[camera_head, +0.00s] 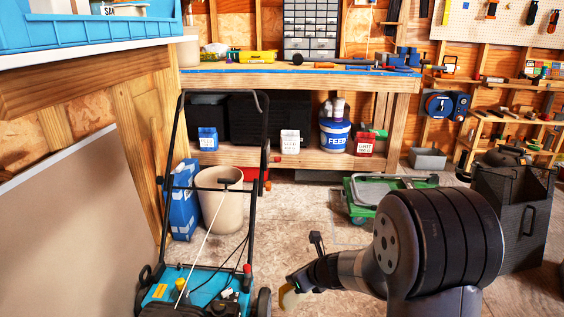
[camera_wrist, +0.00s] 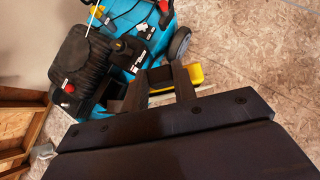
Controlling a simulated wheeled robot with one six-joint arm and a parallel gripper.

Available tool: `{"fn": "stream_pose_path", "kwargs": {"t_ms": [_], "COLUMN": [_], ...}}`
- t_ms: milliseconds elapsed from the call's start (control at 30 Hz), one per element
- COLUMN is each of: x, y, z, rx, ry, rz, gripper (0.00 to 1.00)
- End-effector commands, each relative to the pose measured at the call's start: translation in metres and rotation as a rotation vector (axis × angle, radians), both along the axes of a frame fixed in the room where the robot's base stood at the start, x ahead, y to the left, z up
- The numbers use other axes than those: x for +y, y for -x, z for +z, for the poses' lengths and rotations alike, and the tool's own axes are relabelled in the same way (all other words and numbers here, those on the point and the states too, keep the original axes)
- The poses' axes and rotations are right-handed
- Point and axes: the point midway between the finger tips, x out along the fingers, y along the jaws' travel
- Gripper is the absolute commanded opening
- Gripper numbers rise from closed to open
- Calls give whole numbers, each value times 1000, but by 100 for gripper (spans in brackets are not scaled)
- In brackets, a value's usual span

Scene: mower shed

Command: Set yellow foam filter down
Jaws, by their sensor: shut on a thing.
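My gripper (camera_wrist: 160,78) is shut on the yellow foam filter (camera_wrist: 195,73) in the wrist view. The filter's yellow end shows past the right finger, and part of it is hidden by the fingers. In the head view my gripper (camera_head: 297,284) is low at the bottom middle, with a pale yellow bit of the filter (camera_head: 290,299) below it. The gripper is to the right of the teal mower (camera_head: 205,283). The mower (camera_wrist: 128,60) lies just beyond the fingers in the wrist view, with its black engine on the left.
The mower's black handle (camera_head: 264,150) rises on the left. A beige bin (camera_head: 219,208) and blue bag (camera_head: 183,205) stand behind it. A green cart (camera_head: 360,206) and dark grey bin (camera_head: 510,205) stand at right. A workbench (camera_head: 400,84) spans the back. Open floor (camera_head: 305,215) lies between.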

Motion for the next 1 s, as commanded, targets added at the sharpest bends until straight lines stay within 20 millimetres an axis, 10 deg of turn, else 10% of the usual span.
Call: {"fn": "stream_pose_path", "kwargs": {"t_ms": [400,1000], "x": [-114,-110], "y": [9,9], "z": [45,132], "rx": [-2,0], "ry": [1,0], "rz": [-359,-349], "gripper": [0,0]}}
